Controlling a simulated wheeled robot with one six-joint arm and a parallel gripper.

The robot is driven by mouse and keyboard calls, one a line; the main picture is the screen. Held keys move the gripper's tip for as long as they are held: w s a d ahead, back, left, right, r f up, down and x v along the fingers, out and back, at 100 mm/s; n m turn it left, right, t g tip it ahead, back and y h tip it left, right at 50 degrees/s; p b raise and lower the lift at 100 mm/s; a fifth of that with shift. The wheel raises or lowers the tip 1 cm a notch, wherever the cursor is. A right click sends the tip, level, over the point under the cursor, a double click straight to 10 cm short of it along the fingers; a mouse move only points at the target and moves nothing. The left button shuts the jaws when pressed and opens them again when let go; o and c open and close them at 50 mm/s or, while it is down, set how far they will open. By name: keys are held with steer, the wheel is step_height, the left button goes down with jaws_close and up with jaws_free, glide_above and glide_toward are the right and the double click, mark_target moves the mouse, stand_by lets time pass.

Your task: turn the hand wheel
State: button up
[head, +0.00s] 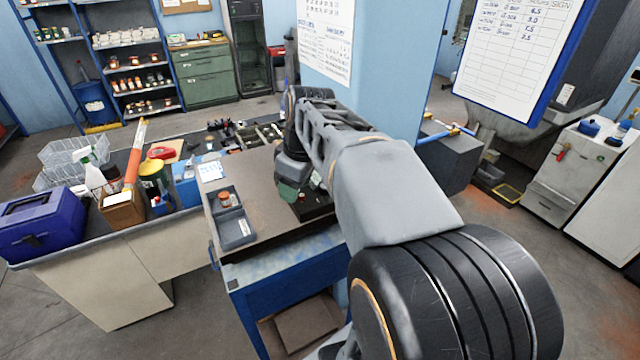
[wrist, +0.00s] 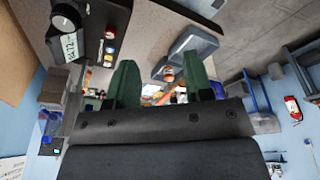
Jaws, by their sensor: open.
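My gripper (wrist: 160,85) shows in the wrist view as two green fingers, spread apart with nothing between them. In the head view its green part (head: 290,190) hangs over the bench top, partly hidden by my arm. A dark device (wrist: 105,25) with a small display and coloured buttons stands at the upper left of the wrist view, outside the fingers. A round dark knob (wrist: 66,20) with a pale face shows beside the display; I cannot tell whether it is the hand wheel. In the head view my arm hides most of the dark device (head: 316,207).
A grey two-part tray (head: 237,232) with a small orange-brown jar (head: 224,199) lies on the bench left of my gripper. A blue toolbox (head: 45,225) and bottles stand on the side counter. A light blue wall panel (head: 395,70) rises behind my arm.

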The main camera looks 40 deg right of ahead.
steer(key=w+d+r+n+y, duration=0.1)
steer(key=w+d+r+n, duration=0.15)
steer(key=d, duration=0.45)
steer(key=n+y, duration=0.2)
steer(key=n, duration=0.4)
glide_toward(325, 192)
steer(key=shift+g, duration=0.3)
steer(key=x, duration=0.3)
steer(key=w+p+x, duration=0.1)
steer(key=x, duration=0.1)
steer(key=w+d+p+x, duration=0.1)
steer(key=x, duration=0.2)
steer(key=shift+a+f, duration=0.15)
steer(key=shift+f, duration=0.15)
steer(key=c, duration=0.6)
